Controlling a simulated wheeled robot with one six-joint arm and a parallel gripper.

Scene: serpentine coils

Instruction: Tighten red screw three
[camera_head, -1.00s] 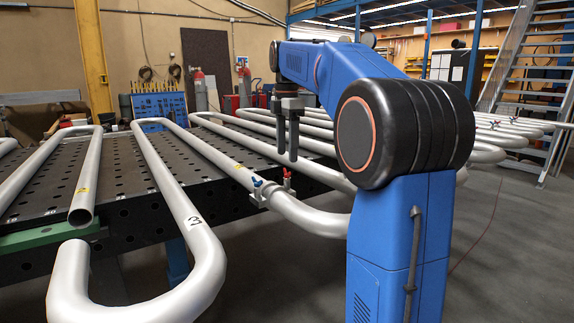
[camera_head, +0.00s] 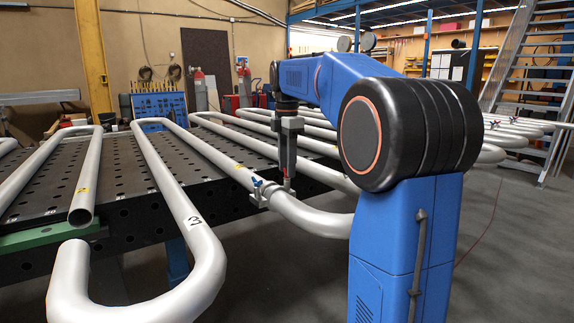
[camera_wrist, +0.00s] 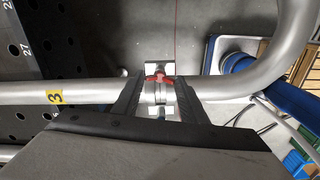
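Red screw three is a red winged handle (camera_wrist: 158,78) on a grey metal clamp (camera_wrist: 161,92) around a silver pipe in the wrist view. A yellow label with a 3 (camera_wrist: 55,97) is on that pipe, left of the clamp. My gripper (camera_wrist: 160,84) is open, one finger on each side of the clamp and the red handle. I cannot tell how far the fingertips are above it. In the head view my gripper (camera_head: 287,175) points down over the clamp, seen edge-on, and largely hides the red screw. A blue-handled screw (camera_head: 257,182) shows left of it.
Bent silver pipes (camera_head: 165,190) lie across a black perforated table (camera_head: 120,190). A pipe bend curves up at the right of the wrist view (camera_wrist: 293,50). Open grey floor (camera_head: 500,250) is at the right.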

